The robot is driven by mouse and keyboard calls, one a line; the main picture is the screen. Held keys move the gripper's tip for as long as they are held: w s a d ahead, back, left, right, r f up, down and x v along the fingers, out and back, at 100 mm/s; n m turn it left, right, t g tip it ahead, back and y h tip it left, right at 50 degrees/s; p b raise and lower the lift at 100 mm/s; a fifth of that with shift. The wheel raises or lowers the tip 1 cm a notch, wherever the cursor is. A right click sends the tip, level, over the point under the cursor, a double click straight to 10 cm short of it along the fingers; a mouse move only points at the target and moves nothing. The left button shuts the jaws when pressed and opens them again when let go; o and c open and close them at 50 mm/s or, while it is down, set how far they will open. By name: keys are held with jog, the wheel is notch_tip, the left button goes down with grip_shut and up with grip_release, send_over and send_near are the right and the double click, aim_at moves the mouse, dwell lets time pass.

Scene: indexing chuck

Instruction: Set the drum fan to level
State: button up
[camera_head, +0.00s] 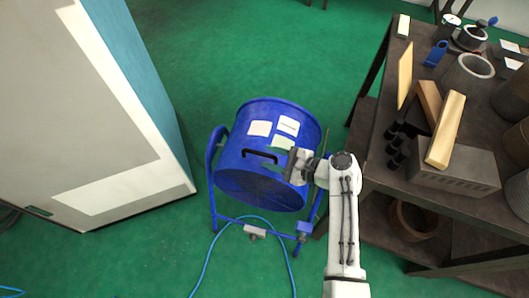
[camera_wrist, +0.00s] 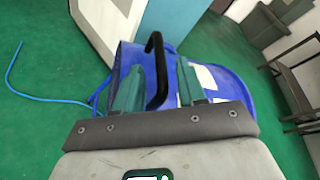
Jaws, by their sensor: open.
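The drum fan (camera_head: 232,137) is a blue drum in a blue tubular stand, with its dark grille turned toward the bottom of the head view. Its exact tilt is hard to judge. White and green labels and a black bar handle (camera_head: 260,156) are on its upper side. My gripper (camera_head: 292,165) is at the drum's right side, near the handle's right end. In the wrist view my gripper (camera_wrist: 157,88) is open, and the handle (camera_wrist: 154,70) appears between its two fingers. I cannot tell whether they touch it.
A grey and blue cabinet (camera_head: 85,95) stands left of the fan. A dark workbench (camera_head: 385,178) with wooden blocks (camera_head: 445,130) and metal parts is close on the right. A blue cable (camera_head: 207,255) runs over the green floor, which is clear behind the fan.

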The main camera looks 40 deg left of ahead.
jog(key=v, duration=0.7)
jog(key=shift+d, duration=0.15)
jog(key=s+d+f+n+t+h, duration=0.1)
jog(key=s+d+f+n+h, duration=0.25)
jog(key=d, duration=0.65)
jog(key=s+d+f+n+t+h, duration=0.1)
jog(key=s+d+f+n+h, duration=0.25)
jog(key=d, duration=0.75)
jog(key=s+d+r+n+h, duration=0.1)
jog(key=s+d+r+h, duration=0.2)
jog(key=s+d, duration=0.6)
jog(key=s+d+r+n+h, duration=0.1)
jog(key=s+d+r+h, duration=0.2)
jog(key=s+d, duration=0.6)
jog(key=d+h, duration=0.1)
jog(key=d, duration=0.1)
jog(key=shift+d, duration=0.35)
